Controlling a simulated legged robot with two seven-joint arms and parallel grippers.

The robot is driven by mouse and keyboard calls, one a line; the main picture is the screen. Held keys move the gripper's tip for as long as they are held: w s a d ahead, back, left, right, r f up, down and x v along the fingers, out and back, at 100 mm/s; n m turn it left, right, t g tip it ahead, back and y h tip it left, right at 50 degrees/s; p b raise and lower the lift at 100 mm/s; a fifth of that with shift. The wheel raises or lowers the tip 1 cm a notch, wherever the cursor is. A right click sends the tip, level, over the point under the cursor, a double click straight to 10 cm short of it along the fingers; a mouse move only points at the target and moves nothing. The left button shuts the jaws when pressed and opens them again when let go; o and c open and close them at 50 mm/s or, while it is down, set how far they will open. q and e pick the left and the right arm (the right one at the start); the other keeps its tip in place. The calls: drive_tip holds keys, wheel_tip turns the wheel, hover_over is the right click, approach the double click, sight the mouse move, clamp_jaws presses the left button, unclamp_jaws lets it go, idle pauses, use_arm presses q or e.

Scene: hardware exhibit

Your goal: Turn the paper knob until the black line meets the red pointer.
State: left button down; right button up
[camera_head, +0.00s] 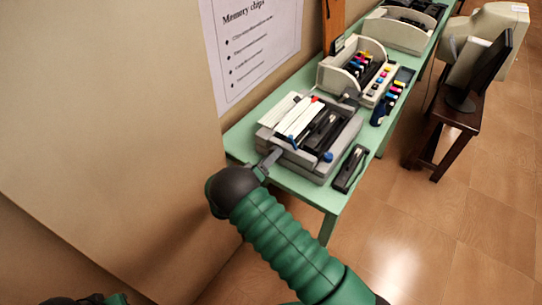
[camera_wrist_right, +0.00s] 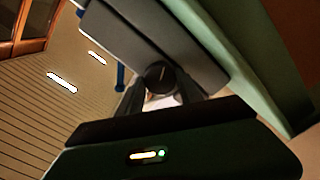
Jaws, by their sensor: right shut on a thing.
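A grey printer-like device (camera_head: 318,165) with white and black parts on top sits on the green table. My right gripper (camera_head: 272,157) is at its near left side. In the right wrist view, the two fingers of my right gripper (camera_wrist_right: 157,92) are shut on a dark round knob (camera_wrist_right: 159,73) beside the grey casing. A small red spot (camera_head: 315,99) shows at the device's top back edge; I cannot tell if it is the pointer. The black line cannot be made out.
The green table (camera_head: 240,141) runs along the wall. A small black device (camera_head: 350,168) lies right of the printer. Behind stand an open beige machine (camera_head: 335,80) and colored cartridges (camera_head: 385,95). A dark stool (camera_head: 455,117) with a monitor stands right.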

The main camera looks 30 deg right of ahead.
drive_tip(key=shift+w+r, duration=0.15)
drive_tip(key=shift+r, duration=0.05)
idle(0.4)
drive_tip(key=o, duration=1.4)
drive_tip(key=shift+f, duration=0.2)
drive_tip(key=shift+c, duration=0.2)
drive_tip(key=shift+a, duration=0.3)
drive_tip(key=b+v, duration=0.1)
drive_tip(key=v, duration=1.5)
